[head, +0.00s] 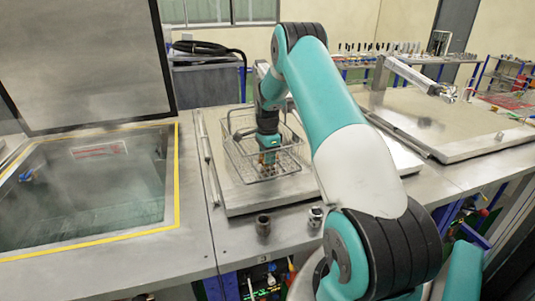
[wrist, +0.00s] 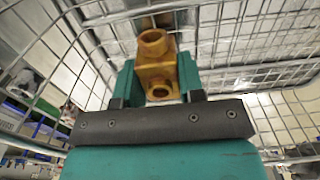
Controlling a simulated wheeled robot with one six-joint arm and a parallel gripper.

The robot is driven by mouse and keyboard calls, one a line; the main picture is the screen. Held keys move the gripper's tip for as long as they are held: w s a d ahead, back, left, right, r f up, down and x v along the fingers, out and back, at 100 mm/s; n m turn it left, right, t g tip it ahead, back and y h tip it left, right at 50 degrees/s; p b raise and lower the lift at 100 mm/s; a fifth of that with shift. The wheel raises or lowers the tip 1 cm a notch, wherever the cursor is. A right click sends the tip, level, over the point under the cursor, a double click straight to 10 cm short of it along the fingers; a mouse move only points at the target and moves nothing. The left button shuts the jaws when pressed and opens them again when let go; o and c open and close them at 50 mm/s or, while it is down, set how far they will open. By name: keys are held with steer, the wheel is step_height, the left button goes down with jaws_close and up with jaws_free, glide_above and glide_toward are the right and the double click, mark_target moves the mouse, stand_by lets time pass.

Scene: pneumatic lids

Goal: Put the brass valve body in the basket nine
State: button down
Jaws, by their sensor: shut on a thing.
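My gripper (head: 268,156) reaches down inside a wire basket (head: 229,147). It is shut on the brass valve body (wrist: 158,66), which shows between the two teal fingers in the wrist view. The valve body is yellow-brass with round open ports. The basket's wire mesh (wrist: 255,71) surrounds the gripper and the valve body in the wrist view. I cannot tell whether the valve body touches the basket floor. No number is readable on the basket.
The basket stands on a closed metal lid (head: 240,205). Another flat lid (head: 450,125) lies at right.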

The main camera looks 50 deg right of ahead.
steer(key=shift+f, duration=0.1)
steer(key=shift+f, duration=0.1)
steer(key=c, duration=0.7)
jaws_free()
steer(key=shift+f, duration=0.1)
steer(key=shift+c, duration=0.2)
